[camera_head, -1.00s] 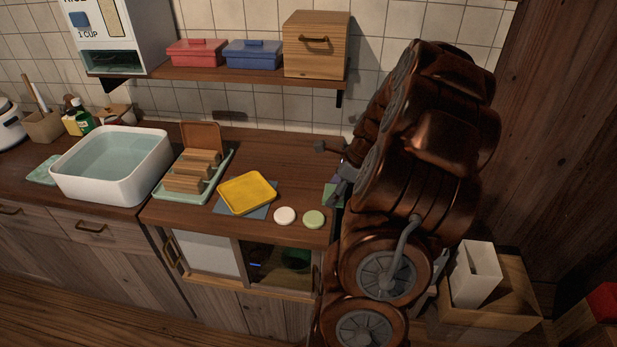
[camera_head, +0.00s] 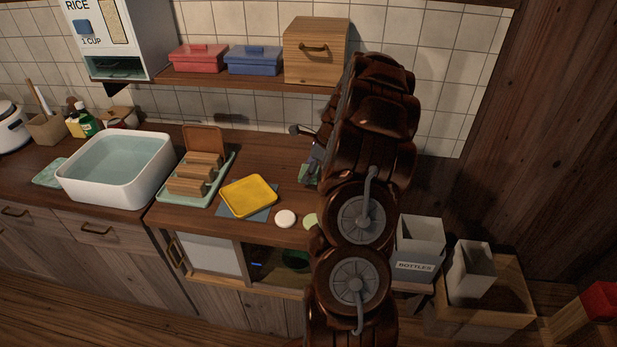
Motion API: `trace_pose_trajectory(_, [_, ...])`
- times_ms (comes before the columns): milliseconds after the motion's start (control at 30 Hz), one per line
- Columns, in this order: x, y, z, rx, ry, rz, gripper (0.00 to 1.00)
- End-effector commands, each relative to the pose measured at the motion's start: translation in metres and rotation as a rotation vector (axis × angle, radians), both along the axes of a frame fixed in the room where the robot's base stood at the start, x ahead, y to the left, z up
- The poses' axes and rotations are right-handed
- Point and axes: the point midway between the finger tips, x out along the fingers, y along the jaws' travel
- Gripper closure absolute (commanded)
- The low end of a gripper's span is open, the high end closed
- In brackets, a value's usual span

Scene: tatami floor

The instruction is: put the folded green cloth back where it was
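My gripper (camera_head: 314,164) is over the right part of the wooden counter, mostly hidden behind my arm. A small green patch (camera_head: 310,176), which looks like the folded green cloth, shows at the gripper and has moved along with it, so the gripper appears shut on it. The fingertips and most of the cloth are hidden. Another pale green flat piece (camera_head: 48,172) lies left of the white basin; I cannot tell whether it is cloth.
A yellow tray (camera_head: 248,196) rests on a blue cloth (camera_head: 262,215). A white disc (camera_head: 286,219) and a partly hidden green disc (camera_head: 310,221) lie nearby. A rack (camera_head: 166,197) stands left. A shelf (camera_head: 215,80) overhangs the counter; bins (camera_head: 420,245) stand right.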

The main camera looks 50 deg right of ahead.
Motion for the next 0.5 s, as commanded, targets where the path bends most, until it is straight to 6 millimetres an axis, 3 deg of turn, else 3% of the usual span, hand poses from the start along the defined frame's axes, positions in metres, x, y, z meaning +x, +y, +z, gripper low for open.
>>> trace_pose_trajectory(333, [-0.001,0.001,-0.031,0.005,0.002,0.001,0.61])
trace_pose_trajectory(500, [0.000,0.001,-0.035,0.002,0.000,0.001,0.61])
